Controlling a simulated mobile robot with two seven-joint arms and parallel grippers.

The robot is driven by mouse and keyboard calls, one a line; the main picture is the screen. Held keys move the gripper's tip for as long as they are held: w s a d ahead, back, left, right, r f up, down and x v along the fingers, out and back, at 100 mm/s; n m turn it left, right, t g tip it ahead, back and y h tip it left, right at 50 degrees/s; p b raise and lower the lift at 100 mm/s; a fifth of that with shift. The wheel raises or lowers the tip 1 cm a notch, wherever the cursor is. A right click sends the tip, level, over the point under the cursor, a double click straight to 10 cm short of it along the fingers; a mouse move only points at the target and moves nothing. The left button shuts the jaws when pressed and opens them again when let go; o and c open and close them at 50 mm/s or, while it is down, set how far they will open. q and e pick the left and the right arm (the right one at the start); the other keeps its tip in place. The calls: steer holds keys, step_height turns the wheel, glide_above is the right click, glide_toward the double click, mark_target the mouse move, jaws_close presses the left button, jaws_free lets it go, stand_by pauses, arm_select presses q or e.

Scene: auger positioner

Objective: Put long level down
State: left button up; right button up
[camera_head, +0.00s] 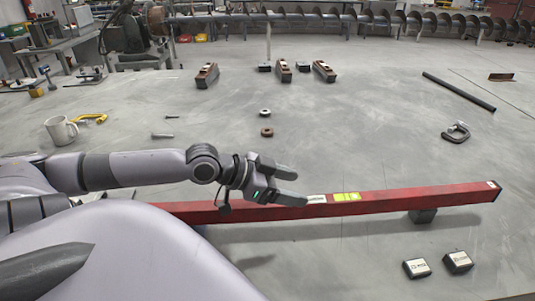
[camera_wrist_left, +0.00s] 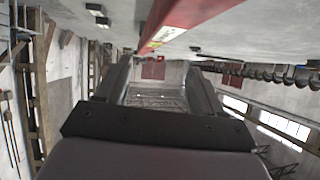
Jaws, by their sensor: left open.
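The long red level (camera_head: 425,198) lies across the near part of the grey table, with a yellow label near its middle. In the left wrist view, the level (camera_wrist_left: 190,14) runs across the top, outside the space between the open fingers (camera_wrist_left: 160,78). My right gripper is not in view.
Two small dark boxes (camera_head: 458,262) sit in front of the level at the right. A clamp (camera_head: 456,132) and a dark bar (camera_head: 458,91) lie at the back right. A mug (camera_head: 62,130), bolts and nuts (camera_head: 266,132) lie left and centre. The middle right of the table is clear.

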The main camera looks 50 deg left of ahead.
arm_select(q)
steer(key=shift+p+v, duration=1.55)
steer(key=shift+v, duration=1.25)
